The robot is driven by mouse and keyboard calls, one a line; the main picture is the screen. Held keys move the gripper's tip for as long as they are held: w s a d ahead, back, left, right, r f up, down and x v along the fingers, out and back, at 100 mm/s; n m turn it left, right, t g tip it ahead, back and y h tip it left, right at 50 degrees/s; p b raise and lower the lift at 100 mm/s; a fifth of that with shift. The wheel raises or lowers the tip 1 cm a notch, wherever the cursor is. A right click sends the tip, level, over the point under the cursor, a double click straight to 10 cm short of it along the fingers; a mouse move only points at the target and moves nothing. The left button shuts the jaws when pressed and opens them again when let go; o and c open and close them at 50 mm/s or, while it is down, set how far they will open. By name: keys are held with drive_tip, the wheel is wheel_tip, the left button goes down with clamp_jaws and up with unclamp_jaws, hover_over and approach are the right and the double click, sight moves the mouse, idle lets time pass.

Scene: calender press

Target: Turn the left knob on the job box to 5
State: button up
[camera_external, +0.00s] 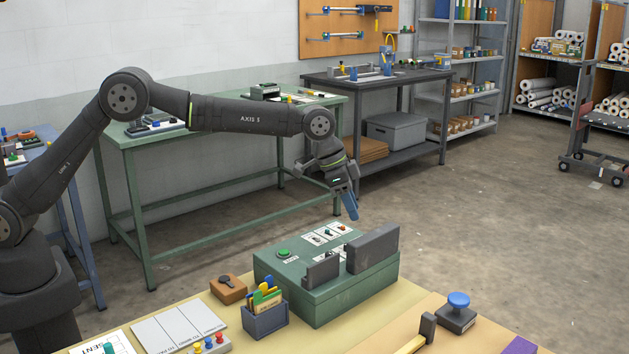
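The green job box (345,297) stands on the near table. Its top carries a green button (282,253) at the left and a row of small white-plated controls (327,233) at the back. The left knob cannot be told apart for sure, and its setting is too small to read. Two grey upright blocks, a large one (373,249) and a small one (322,270), hide part of the box top. My gripper (351,208) points down above the back of the box, apart from it. Its fingers appear close together and I cannot see a gap.
On the near table, a brown block (228,289) and a blue-grey card holder (265,317) stand left of the box. A blue mushroom knob on a dark base (456,318) stands to the right. A green workbench (142,220) is behind my arm. The air right of my gripper is free.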

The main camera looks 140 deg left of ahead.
drive_tip(key=x, duration=0.7)
clamp_jaws()
